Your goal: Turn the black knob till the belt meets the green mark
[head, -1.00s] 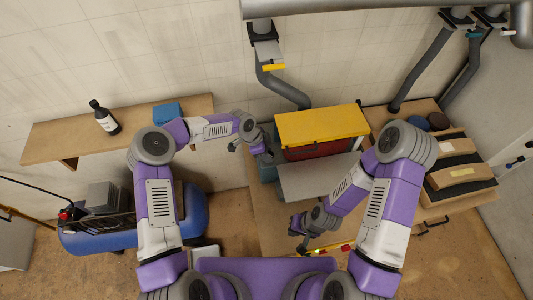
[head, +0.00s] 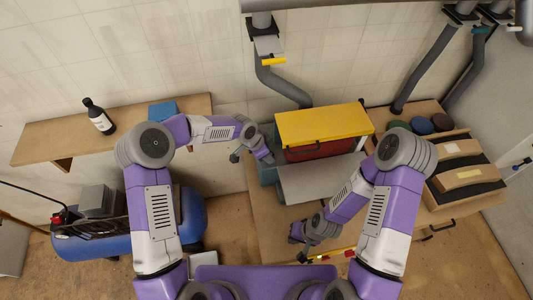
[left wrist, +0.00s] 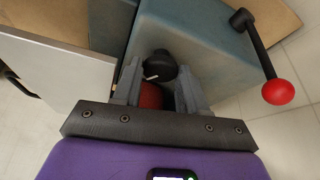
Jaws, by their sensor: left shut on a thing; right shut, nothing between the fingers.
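The black knob (left wrist: 160,66), with a white pointer line, sits on the blue-grey machine body (left wrist: 195,50) in the left wrist view. My left gripper (left wrist: 160,80) is shut on it, one finger on each side. In the head view my left gripper (head: 266,157) is at the machine's left end and hides the knob. The red belt (head: 320,149) shows under the yellow cover (head: 322,122). I cannot make out the green mark. My right gripper (head: 300,248) is shut and empty, low in front of the machine's grey table (head: 318,182).
A lever with a red ball (left wrist: 278,92) stands out right of the knob in the left wrist view. A wooden shelf (head: 60,135) with a dark bottle (head: 98,117) is at left, above a blue tank (head: 130,235). Curved wooden pieces (head: 465,178) lie at right.

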